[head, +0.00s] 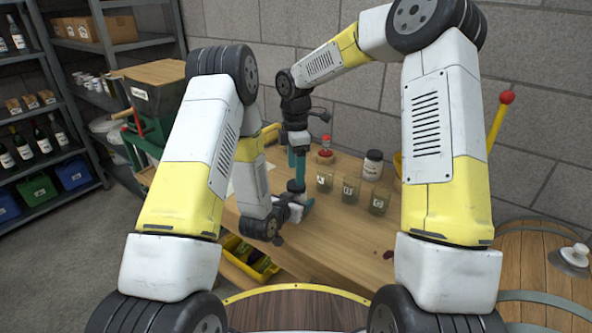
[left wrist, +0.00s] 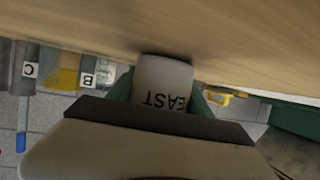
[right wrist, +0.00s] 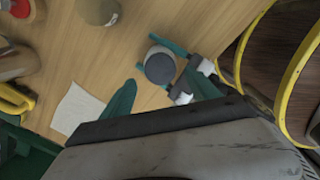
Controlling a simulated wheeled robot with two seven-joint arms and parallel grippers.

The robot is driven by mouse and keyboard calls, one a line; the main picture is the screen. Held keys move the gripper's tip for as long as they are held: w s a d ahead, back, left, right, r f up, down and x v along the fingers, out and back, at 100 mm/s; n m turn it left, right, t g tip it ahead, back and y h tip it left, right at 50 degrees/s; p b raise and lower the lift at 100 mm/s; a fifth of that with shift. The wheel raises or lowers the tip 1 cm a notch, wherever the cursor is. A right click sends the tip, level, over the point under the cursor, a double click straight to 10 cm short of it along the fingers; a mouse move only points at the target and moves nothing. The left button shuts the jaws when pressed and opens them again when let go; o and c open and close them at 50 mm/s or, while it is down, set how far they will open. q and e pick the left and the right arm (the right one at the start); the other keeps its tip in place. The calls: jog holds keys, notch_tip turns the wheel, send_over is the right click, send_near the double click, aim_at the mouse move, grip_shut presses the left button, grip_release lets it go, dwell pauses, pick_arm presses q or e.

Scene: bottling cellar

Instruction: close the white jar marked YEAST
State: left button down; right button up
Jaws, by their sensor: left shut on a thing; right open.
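The white jar (left wrist: 162,80) shows upside down in the left wrist view, with "EAST" of its dark lettering readable. My left gripper (head: 300,208) is shut around its sides, with green fingers on both sides. In the right wrist view the jar (right wrist: 160,65) is seen from above with a dark grey round top; I cannot tell whether that is a lid or the open mouth. My right gripper (right wrist: 163,92) is open, with nothing seen between its fingers, above and close to the jar. In the head view the right gripper (head: 298,168) is over the left one, and the jar is mostly hidden.
Several labelled glass jars (head: 351,189) and a dark-lidded jar (head: 373,164) stand on the wooden bench (head: 330,235), right of my grippers. A red-topped object (head: 325,147) is behind them. A white sheet (right wrist: 77,109) lies on the bench. A barrel (head: 535,265) stands at right.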

aim_at(296, 198)
jog(key=shift+r+n, duration=1.7)
jog(key=shift+f, duration=0.1)
jog(key=shift+f, duration=3.95)
jog(key=shift+c, duration=0.2)
jog(key=c, duration=1.4)
jog(key=m, duration=0.3)
jog(key=shift+m, duration=0.3)
jog(key=shift+c, duration=0.2)
